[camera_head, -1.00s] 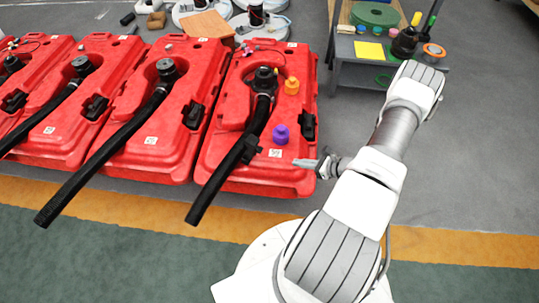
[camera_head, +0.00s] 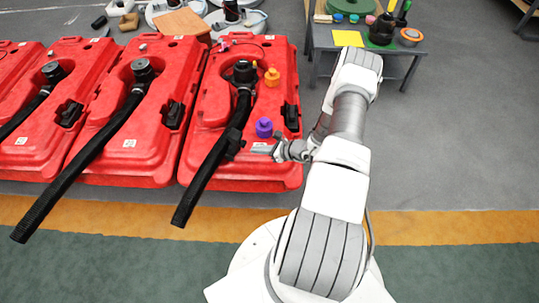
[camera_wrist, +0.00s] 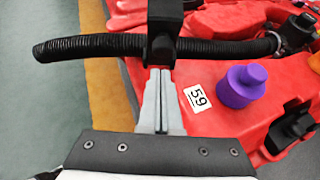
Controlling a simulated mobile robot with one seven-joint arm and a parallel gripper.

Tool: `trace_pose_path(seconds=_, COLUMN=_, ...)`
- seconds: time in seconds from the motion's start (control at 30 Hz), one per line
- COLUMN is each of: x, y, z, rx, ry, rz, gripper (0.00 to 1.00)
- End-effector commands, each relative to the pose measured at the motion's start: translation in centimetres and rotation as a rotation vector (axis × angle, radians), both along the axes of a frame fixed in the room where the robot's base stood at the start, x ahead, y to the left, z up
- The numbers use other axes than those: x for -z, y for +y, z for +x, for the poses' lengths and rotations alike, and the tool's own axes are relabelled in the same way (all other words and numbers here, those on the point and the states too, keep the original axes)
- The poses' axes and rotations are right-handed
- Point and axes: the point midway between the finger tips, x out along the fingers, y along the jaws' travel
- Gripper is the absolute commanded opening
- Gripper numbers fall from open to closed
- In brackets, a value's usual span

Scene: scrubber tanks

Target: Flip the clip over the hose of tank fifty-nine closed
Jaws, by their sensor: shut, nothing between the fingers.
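The red tank (camera_head: 206,167) on the right of the row bears a label reading 59 in the wrist view (camera_wrist: 197,96). Its black ribbed hose (camera_head: 205,180) runs from the black cap down past the tank's near edge; it crosses the wrist view (camera_wrist: 100,45). A black clip (camera_head: 234,143) sits at the hose; in the wrist view (camera_wrist: 162,46) a block of it lies at the hose and a flap extends beyond the far side. My gripper (camera_head: 254,148) is shut and empty, with its fingertips (camera_wrist: 160,72) right by the clip's near side. I cannot tell whether they touch.
A purple knob (camera_head: 264,127) and an orange knob (camera_head: 272,76) stand on the tank right of the hose. A black latch-like part (camera_head: 291,117) is at the tank's right edge. More red tanks (camera_head: 118,130) stand left. A grey table (camera_head: 365,50) stands behind my arm.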

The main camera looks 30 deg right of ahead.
Motion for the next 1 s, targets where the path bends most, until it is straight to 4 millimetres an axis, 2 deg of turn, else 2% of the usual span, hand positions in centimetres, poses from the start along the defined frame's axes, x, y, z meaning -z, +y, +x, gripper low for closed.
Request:
trace_pose_path(seconds=0.2, x=-0.4, y=0.9, z=1.4, rx=-0.001, ry=0.002, rz=-0.001, gripper=0.0)
trace_pose_path(seconds=1.0, x=-1.5, y=0.2, z=1.9, rx=-0.001, ry=0.065, rz=-0.046, gripper=0.0)
